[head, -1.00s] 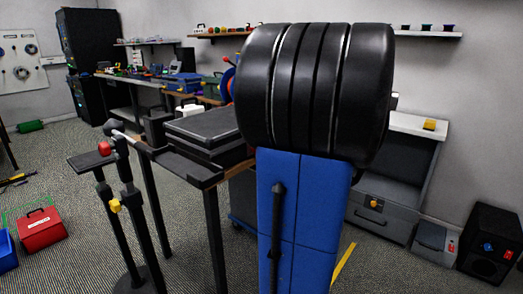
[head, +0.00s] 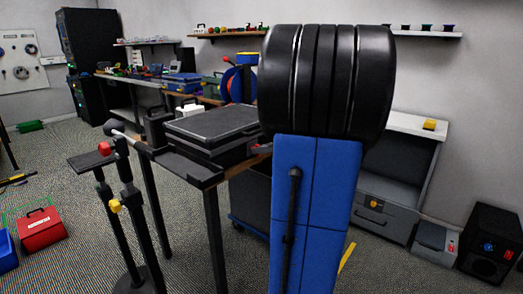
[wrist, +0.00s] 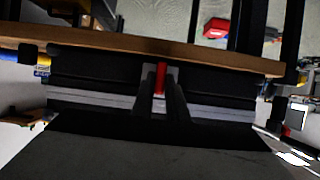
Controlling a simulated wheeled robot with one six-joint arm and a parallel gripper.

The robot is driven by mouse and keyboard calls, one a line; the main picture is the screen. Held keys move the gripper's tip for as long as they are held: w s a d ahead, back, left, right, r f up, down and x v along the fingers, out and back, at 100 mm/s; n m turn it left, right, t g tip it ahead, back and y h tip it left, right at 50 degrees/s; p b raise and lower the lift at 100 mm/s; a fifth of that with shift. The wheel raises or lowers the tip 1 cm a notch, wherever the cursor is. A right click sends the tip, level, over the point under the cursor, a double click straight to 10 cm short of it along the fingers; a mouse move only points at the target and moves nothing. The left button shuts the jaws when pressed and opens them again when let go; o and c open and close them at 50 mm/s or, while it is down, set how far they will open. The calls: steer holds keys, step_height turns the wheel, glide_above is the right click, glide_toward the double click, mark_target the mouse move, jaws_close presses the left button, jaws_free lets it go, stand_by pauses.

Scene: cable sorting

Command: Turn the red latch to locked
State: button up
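A black case (head: 205,128) lies on a wood-edged stand in the head view. A small red part (head: 263,148), which looks like the latch, shows at its right side, partly hidden by my arm. In the wrist view the red latch (wrist: 160,77) stands upright in the picture against a grey plate on the case's dark side (wrist: 100,80). My gripper (wrist: 161,88) has its two dark fingers on either side of the latch, with a gap between them. I cannot tell whether either finger touches it. My gripper is hidden behind my arm in the head view.
The wooden edge (wrist: 215,61) runs along the case in the wrist view. In the head view a post with a red knob (head: 104,148) stands left of the stand. A red toolbox (head: 41,230) sits on the floor at left. A grey cabinet (head: 385,205) stands at right.

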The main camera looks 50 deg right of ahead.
jaws_close()
steer(key=shift+d+f+m+t+y, duration=0.35)
steer(key=shift+m+y, duration=0.85)
steer(key=shift+m, duration=1.05)
steer(key=shift+d+f+m+t+y, duration=0.1)
steer(key=shift+m+t+y, duration=0.4)
steer(key=shift+m+y, duration=1.2)
steer(key=shift+d+f+m+t+y, duration=0.25)
steer(key=shift+m+t+y, duration=0.35)
steer(key=shift+m, duration=2.15)
steer(key=o, duration=0.6)
jaws_free()
